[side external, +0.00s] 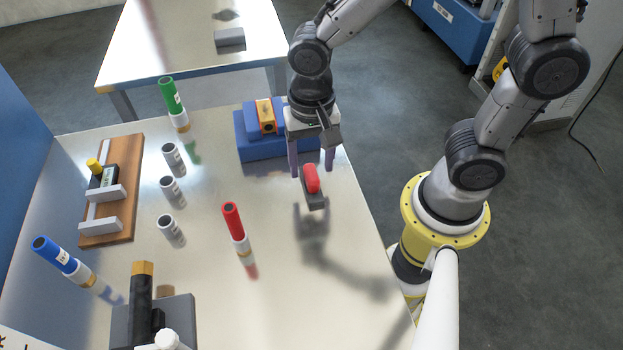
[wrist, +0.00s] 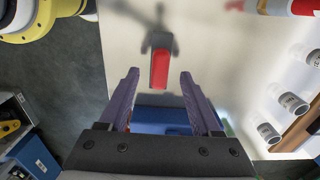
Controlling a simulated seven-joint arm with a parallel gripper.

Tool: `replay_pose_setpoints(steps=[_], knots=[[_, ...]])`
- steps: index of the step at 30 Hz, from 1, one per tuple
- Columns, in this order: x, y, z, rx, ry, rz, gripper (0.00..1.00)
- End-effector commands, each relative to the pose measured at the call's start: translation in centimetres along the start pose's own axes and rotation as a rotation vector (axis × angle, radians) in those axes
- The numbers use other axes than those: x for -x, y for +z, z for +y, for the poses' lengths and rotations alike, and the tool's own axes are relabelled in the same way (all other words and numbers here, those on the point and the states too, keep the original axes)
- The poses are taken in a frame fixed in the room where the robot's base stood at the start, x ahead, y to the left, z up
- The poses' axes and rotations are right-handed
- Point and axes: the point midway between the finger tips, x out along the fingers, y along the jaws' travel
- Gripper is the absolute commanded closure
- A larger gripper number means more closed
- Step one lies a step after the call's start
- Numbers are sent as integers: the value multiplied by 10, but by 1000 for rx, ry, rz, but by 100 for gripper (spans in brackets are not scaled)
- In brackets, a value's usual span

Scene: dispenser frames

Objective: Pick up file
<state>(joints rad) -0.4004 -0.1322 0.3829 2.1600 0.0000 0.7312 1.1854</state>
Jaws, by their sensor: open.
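A small object with a red top (side external: 312,179) and a dark grey base (side external: 315,203) is near the right edge of the table; it may be the file, but I cannot be sure. My gripper (side external: 311,173) is open with its purple fingers pointing down, just above and behind this object. In the wrist view the red piece (wrist: 160,70) shows between and beyond the fingertips of my gripper (wrist: 160,74). Nothing is held between the fingers. I cannot tell the exact height of the fingertips over it.
A blue block (side external: 275,149) with an orange piece (side external: 266,116) is behind my gripper. Red (side external: 233,222), green (side external: 170,96) and blue (side external: 56,254) cylinders stand apart. A wooden rack (side external: 128,170) is at left. A black tool (side external: 141,295) is in front.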

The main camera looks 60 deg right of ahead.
Motion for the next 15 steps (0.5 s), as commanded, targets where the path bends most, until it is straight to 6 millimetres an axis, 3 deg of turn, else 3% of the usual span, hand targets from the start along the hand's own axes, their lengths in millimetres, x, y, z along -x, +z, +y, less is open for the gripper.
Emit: replay_pose_setpoints(steps=[6, 15], knots=[[-27, 0, 1, 0, 3, -1, 35], [-31, -1, 0, 0, 0, 0, 37]])
